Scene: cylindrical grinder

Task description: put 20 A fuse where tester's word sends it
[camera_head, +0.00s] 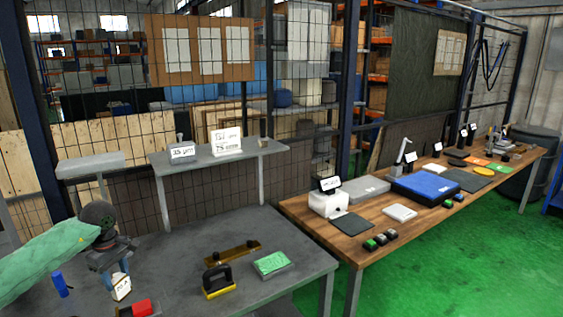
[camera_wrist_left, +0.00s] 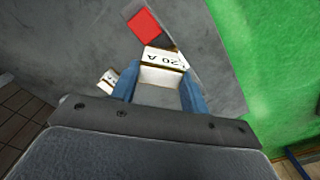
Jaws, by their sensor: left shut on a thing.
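My left gripper (camera_head: 119,284) is shut on the 20 A fuse (camera_head: 122,290), a white block with dark edges, above the grey table's front left. In the left wrist view the fuse (camera_wrist_left: 162,62) sits between the blue fingertips (camera_wrist_left: 160,92), and its "20 A" label appears upside down. My right gripper is out of view.
A red block (camera_head: 142,308) is close to the fuse. A blue cylinder (camera_head: 61,284), a black-and-yellow handled item (camera_head: 218,283), a brass-coloured bar (camera_head: 233,254) and a green-topped block (camera_head: 271,263) are on the grey table (camera_head: 290,285). The wooden bench at right holds several items.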

